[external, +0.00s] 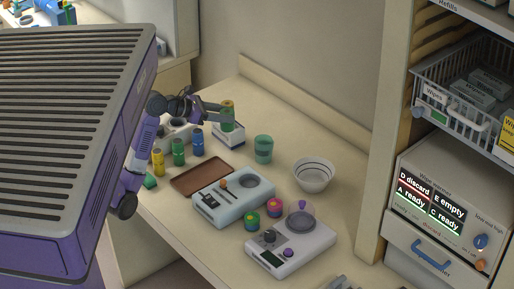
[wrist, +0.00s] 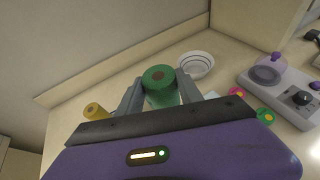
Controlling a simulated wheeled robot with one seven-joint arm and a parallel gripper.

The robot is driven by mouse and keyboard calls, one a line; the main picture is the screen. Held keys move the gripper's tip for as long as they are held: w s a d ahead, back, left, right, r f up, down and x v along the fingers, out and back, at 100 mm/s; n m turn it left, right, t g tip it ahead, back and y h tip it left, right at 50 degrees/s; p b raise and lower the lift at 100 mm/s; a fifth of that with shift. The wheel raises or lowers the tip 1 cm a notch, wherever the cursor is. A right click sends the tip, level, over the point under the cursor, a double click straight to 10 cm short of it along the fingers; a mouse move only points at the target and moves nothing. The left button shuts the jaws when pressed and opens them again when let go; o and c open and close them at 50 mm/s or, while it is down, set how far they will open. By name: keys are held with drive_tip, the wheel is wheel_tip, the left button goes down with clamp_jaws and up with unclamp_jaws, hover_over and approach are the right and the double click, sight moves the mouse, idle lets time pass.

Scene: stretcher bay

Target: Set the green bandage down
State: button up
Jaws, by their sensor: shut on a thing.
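My gripper (wrist: 160,92) is shut on the green bandage (wrist: 159,76), a roll with a brown core, seen end-on between the fingers in the wrist view. In the external view my gripper (external: 226,110) is above the left back of the counter, close to a white box (external: 228,137). The bandage is small and partly hidden by the fingers there. A yellow roll (wrist: 95,110) shows left of the fingers in the wrist view. Whether the bandage touches anything below is hidden.
A green cup (external: 263,150) and a white bowl (external: 313,175) stand to the right of my gripper. Yellow, green and blue bottles (external: 178,152) stand in front. A brown tray (external: 202,180), a pale blue device (external: 232,203) and a white device (external: 290,245) lie nearer.

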drive_tip(key=a+f+n+t, duration=0.1)
drive_tip(key=a, duration=0.5)
drive_tip(key=shift+d+f+b, duration=0.2)
drive_tip(key=shift+f+b, duration=0.3)
drive_tip(key=shift+f, duration=9.7)
drive_tip(key=shift+f, duration=0.15)
drive_tip(key=o, duration=1.4)
